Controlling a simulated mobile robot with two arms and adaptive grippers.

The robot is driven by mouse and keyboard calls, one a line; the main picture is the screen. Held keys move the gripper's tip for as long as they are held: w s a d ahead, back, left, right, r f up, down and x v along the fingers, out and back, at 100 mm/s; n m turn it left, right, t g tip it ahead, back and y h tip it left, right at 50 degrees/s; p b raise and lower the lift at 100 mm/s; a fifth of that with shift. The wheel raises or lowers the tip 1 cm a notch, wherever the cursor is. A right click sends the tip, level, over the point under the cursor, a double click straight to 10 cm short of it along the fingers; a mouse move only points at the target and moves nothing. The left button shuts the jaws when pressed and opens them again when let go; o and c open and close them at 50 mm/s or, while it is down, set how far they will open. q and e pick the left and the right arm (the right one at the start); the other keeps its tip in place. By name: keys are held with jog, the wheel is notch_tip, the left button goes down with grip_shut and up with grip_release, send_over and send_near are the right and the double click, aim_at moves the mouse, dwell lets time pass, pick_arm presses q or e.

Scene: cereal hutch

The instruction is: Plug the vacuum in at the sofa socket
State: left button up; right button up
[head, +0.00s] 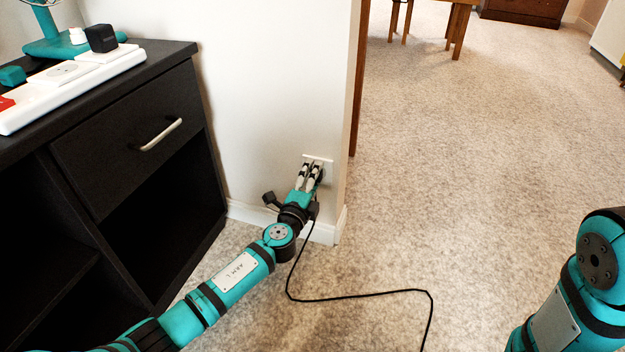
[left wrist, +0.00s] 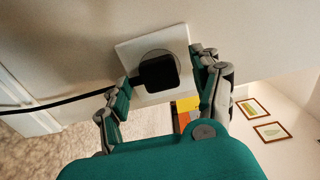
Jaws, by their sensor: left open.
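The white wall socket (head: 318,160) is low on the end of the white wall; it fills the upper middle of the left wrist view (left wrist: 127,52). A black plug (left wrist: 158,73) sits against the socket's round face, with its black cable (left wrist: 62,102) leaving to the left. Whether its pins are fully in cannot be seen. My left gripper (head: 312,170) is at the socket, open, its fingers on either side of the plug with gaps showing. In the head view the cable (head: 350,298) runs down and across the carpet. My right gripper is out of view.
A black cabinet (head: 125,140) with a drawer stands at the left. On it lies a white power strip (head: 35,105) with several plugs, including a black adapter (head: 101,38), beside a teal stand. Carpet right of the wall is clear. Wooden furniture stands at the back.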

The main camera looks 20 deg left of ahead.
pick_arm(q)
jog(key=shift+s, duration=0.1)
jog(key=s, duration=1.1)
jog(key=shift+s+a, duration=0.2)
jog(key=shift+s, duration=0.2)
